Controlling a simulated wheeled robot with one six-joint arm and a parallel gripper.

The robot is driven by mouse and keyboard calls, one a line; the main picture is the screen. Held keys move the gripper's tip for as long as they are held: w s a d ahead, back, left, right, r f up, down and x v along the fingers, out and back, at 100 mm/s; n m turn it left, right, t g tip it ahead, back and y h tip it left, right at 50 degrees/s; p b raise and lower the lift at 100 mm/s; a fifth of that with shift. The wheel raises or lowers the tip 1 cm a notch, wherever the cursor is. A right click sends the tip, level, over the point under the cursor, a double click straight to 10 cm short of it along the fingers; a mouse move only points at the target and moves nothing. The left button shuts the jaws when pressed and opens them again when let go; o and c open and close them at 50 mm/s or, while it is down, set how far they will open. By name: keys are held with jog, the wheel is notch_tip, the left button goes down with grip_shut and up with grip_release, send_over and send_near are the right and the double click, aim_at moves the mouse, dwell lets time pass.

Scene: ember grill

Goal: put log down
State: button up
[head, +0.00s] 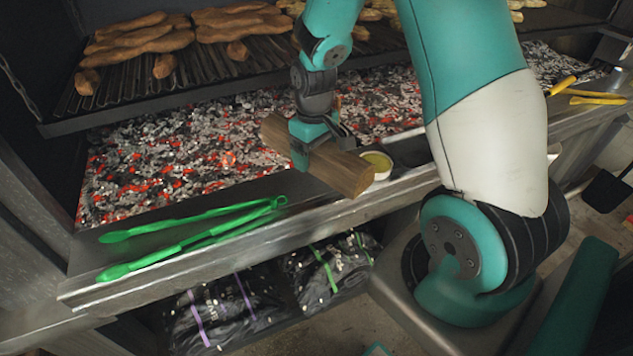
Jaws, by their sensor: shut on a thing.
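A brown split log (340,172) is in my gripper (312,150), near the front edge of the ember bed. The gripper is shut around the log's middle from above. The log lies roughly level, its cut end pointing to the front right over the metal ledge (290,205) and its other end over the embers (215,155). I cannot tell whether its underside touches anything.
Green tongs (190,235) lie on the ledge at left. A small bowl of yellowish sauce (378,163) stands close behind the log's cut end. A grate (215,66) with bread-like food is above the embers. Yellow-handled tools (585,95) lie at right. Bags (235,310) sit below.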

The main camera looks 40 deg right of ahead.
aim_at(314, 193)
notch_tip(314, 193, down, 10)
jog(key=shift+f+p, duration=0.1)
jog(key=shift+p, duration=0.3)
jog(key=o, duration=1.2)
jog(key=shift+f, duration=0.15)
jog(key=o, duration=0.3)
jog(key=shift+o, duration=0.2)
